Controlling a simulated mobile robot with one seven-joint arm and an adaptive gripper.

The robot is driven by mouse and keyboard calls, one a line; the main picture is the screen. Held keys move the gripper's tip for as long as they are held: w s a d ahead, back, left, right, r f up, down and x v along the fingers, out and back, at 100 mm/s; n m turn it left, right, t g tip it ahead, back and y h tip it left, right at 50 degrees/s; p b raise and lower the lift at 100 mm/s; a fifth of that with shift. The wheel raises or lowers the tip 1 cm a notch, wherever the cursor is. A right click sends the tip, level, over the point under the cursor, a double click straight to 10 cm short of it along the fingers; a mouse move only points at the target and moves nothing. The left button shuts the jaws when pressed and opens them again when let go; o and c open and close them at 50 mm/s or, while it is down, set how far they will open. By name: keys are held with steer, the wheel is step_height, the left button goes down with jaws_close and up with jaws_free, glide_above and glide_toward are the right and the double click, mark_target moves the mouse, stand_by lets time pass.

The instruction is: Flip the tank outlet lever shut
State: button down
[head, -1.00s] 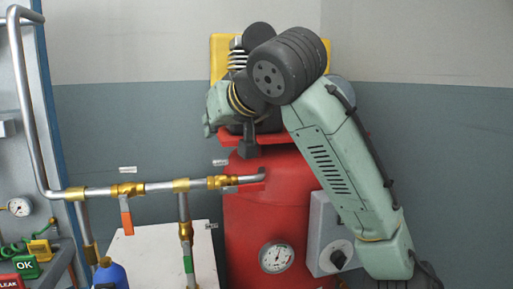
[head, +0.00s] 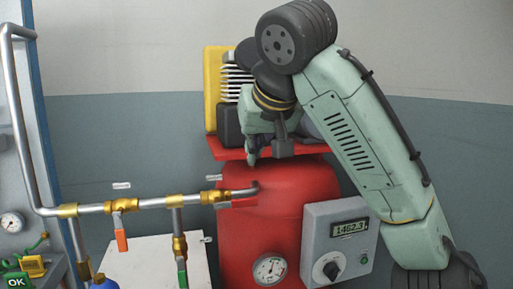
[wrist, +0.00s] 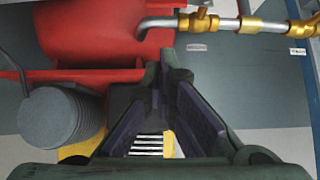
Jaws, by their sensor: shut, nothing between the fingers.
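The red tank (head: 275,190) stands at the centre. A pipe leaves its top and runs left through a brass valve (head: 213,197). A red lever (head: 240,203) at this valve lies level, along the pipe toward the tank. My gripper (head: 252,160) is shut and empty, pointing down above the tank top and above the pipe elbow, apart from the lever. In the wrist view my gripper's fingers (wrist: 165,62) are near the tank and the pipe end. The brass valve (wrist: 200,20) shows at the top there; its lever cannot be made out.
An orange lever (head: 121,240) hangs down from the pipe further left, and a green lever (head: 182,274) hangs on the lower branch. The compressor's red platform (head: 225,149) is beside my gripper. A grey box with a dial and display (head: 337,243) is right of the tank.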

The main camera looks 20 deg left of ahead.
glide_above(245, 202)
steer(key=d, duration=0.1)
step_height(245, 202, down, 4)
step_height(245, 202, down, 4)
steer(key=shift+w+f, duration=0.1)
steer(key=shift+f, duration=0.15)
steer(key=shift+w+p, duration=0.2)
steer(key=shift+p, duration=0.35)
